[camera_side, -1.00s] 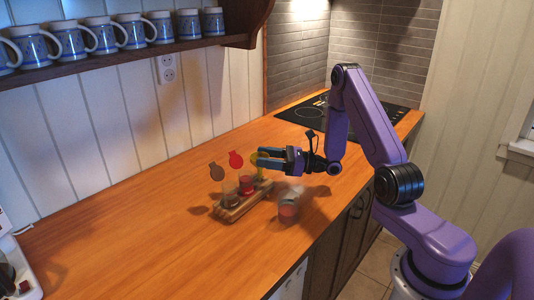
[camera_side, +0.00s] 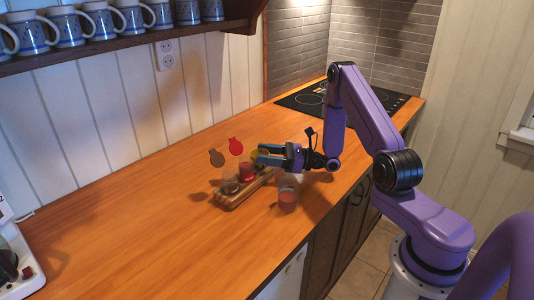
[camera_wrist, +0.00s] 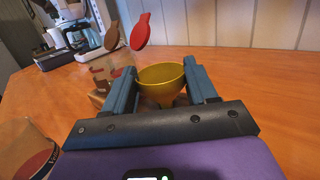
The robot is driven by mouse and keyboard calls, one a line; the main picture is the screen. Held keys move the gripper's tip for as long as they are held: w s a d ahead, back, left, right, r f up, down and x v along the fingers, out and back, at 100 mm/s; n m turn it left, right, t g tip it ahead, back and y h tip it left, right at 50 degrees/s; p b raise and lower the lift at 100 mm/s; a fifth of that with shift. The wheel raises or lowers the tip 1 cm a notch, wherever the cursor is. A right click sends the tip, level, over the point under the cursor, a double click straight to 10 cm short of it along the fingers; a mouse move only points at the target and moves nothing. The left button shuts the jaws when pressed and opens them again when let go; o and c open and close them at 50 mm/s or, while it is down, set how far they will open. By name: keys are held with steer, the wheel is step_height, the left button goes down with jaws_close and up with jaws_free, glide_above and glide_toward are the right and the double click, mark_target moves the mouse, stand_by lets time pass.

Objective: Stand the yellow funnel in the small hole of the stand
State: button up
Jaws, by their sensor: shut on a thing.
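The yellow funnel (camera_wrist: 163,82) is between the two fingers of my gripper (camera_wrist: 163,70) in the wrist view, wide mouth up and roughly upright. My gripper (camera_side: 263,153) is shut on it in the side view, where the funnel (camera_side: 261,155) shows only in part. The wooden stand (camera_side: 236,204) lies on the counter below and to the left of my gripper, with the funnel over or close to its far right end. The funnel's lower end and the small hole are hidden, so I cannot tell whether they touch.

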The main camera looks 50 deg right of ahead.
steer(key=o, duration=1.1)
steer(key=v, duration=1.2)
